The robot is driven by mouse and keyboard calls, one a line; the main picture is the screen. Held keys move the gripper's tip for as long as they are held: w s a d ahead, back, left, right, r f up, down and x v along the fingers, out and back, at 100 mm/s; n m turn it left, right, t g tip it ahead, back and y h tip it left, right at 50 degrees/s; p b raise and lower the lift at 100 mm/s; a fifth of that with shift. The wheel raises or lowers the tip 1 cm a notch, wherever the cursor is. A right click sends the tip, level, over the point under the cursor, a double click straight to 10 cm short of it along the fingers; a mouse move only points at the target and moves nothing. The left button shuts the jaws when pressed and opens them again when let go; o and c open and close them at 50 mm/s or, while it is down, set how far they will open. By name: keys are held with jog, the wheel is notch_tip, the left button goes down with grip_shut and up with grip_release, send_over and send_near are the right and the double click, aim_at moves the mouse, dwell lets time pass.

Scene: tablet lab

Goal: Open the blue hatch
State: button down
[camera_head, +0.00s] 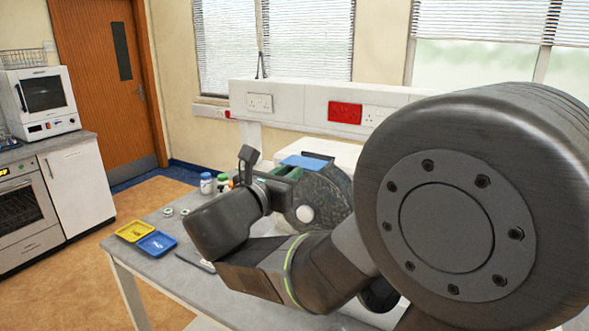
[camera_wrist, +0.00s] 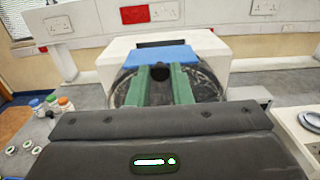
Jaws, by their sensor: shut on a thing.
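The blue hatch (camera_wrist: 165,57) is a flat blue panel at the front top of a white machine (camera_wrist: 218,50). It also shows in the head view (camera_head: 304,162), partly behind my arm. A small dark knob (camera_wrist: 160,72) sits at the hatch's near edge. My gripper (camera_wrist: 159,75) has green fingers, one on each side of the knob, and is shut on it. A dark round drum-like part (camera_wrist: 209,84) lies below the hatch, behind the fingers. In the head view my arm hides much of the machine, and the grip is not clear there.
White and orange-capped bottles (camera_head: 206,183) and small rings stand left of the machine. A yellow tray (camera_head: 135,231) and a blue tray (camera_head: 157,244) lie at the grey table's left edge. A metal dish (camera_wrist: 312,121) is at right. Wall trunking with sockets runs behind.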

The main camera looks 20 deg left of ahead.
jog(key=shift+s, duration=0.35)
jog(key=c, duration=1.3)
grip_release()
jog(key=s, duration=0.4)
jog(key=s+b, duration=0.1)
jog(key=s, duration=0.4)
jog(key=s+a+b, duration=0.1)
jog(key=s, duration=0.3)
jog(key=shift+s, duration=0.4)
jog(key=shift+w, duration=0.1)
